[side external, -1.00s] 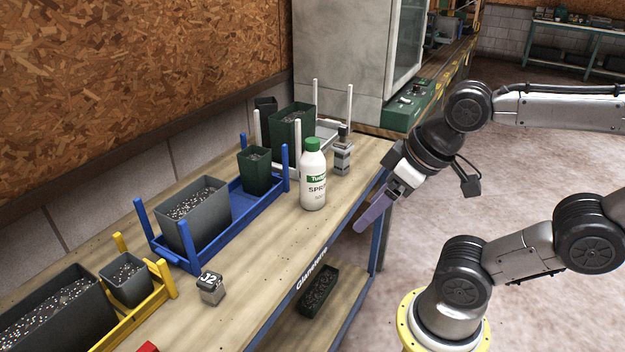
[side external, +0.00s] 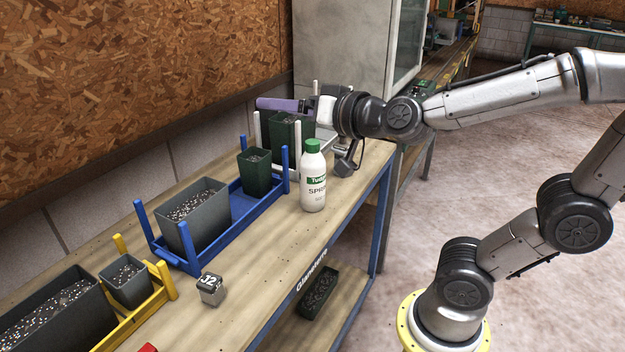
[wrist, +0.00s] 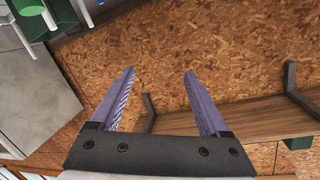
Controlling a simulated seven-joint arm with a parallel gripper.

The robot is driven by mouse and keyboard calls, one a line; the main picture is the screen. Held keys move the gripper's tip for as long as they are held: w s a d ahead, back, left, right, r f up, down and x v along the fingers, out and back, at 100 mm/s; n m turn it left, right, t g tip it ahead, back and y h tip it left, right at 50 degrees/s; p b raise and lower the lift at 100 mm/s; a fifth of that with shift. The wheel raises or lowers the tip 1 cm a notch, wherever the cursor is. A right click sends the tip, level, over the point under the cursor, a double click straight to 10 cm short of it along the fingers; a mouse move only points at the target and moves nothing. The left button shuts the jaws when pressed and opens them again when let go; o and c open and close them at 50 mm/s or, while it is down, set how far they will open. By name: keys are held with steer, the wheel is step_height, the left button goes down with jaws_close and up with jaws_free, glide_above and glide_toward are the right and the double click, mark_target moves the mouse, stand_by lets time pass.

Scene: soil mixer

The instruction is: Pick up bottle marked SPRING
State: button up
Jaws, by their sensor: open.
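The white bottle marked SPRING (side external: 313,180), with a green cap and green label band, stands upright near the front edge of the bench, right of the blue rack. My gripper (side external: 272,104) is behind it and higher, level over the dark green pot at the far end, with its purple fingers pointing left toward the board wall. In the wrist view my gripper (wrist: 160,88) shows two purple fingers spread apart with nothing between them. No SPRING label can be read in the wrist view.
A blue rack (side external: 205,247) with pots stands left of the bottle. A dark green pot (side external: 283,135) in a white rack is under my gripper. A J2 block (side external: 211,290) sits at the front. A wall shelf (wrist: 240,112) shows in the wrist view.

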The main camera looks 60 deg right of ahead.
mark_target(315, 147)
steer(key=w+d+f+m+g+h, duration=0.1)
steer(key=d+f+m+g+h, duration=0.2)
steer(key=d+f+m+h, duration=0.4)
step_height(315, 147, down, 9)
steer(key=s+d+n+g+h, duration=0.1)
steer(key=s+n+g+h, duration=0.1)
steer(key=g+h, duration=0.3)
steer(key=shift+t+h, duration=0.4)
steer(key=shift+t, duration=0.2)
steer(key=x, duration=0.8)
steer(key=shift+s+r, duration=0.1)
steer(key=shift+s, duration=0.1)
steer(key=shift+x, duration=2.75)
steer(key=shift+w+a, duration=0.1)
steer(key=shift+w, duration=0.1)
jaws_close()
steer(key=shift+f, duration=0.2)
steer(key=shift+r, duration=0.1)
